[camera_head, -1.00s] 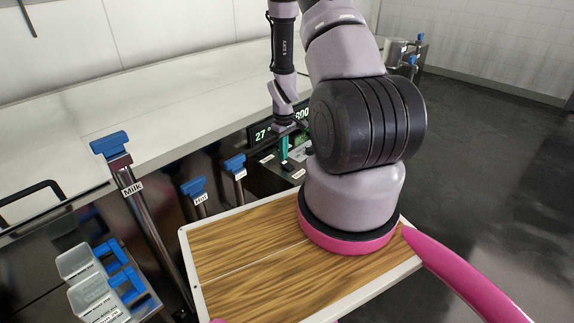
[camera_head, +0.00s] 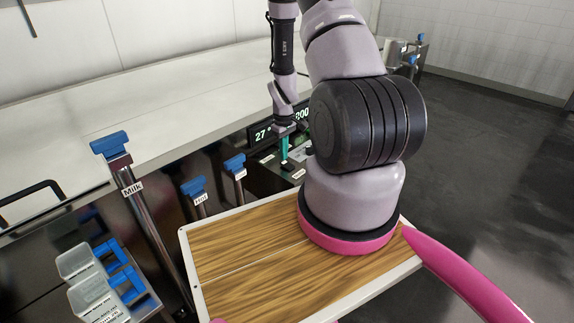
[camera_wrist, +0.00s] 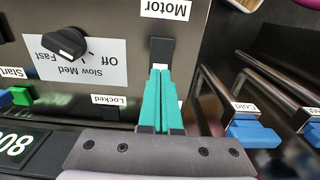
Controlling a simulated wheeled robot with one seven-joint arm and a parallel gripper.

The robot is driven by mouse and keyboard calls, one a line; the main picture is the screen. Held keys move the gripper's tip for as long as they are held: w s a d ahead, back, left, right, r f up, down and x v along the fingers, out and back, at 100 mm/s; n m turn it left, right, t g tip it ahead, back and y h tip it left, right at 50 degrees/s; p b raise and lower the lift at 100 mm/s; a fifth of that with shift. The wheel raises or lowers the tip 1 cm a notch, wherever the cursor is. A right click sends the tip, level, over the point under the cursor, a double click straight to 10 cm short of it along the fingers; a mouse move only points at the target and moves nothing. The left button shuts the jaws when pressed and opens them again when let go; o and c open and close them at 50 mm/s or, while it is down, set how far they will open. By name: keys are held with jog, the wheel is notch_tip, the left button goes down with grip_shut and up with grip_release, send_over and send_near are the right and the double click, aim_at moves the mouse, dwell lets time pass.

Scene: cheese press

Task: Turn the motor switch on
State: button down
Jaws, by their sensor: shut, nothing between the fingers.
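The control panel (camera_wrist: 120,30) carries a label reading "Motor" (camera_wrist: 166,9), upside down in the wrist view. Just below that label is a dark switch (camera_wrist: 161,50) with a pale lower edge. My gripper (camera_wrist: 161,75) has its teal fingers together, with the tips at the switch's pale edge; I cannot tell whether they touch it. In the head view my gripper (camera_head: 284,160) points down at the panel beside the displays, and the arm hides part of the panel.
A black speed knob (camera_wrist: 66,42) and a green button (camera_wrist: 21,96) sit on the panel. Blue-handled valves labelled Milk (camera_head: 110,144), Hot (camera_head: 194,187) and Cold (camera_head: 235,163) stand nearby. White containers (camera_head: 78,262) are at lower left.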

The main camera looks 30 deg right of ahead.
aim_at(284, 162)
jog(key=shift+f, duration=0.85)
dwell(0.3)
jog(key=shift+r, duration=3.55)
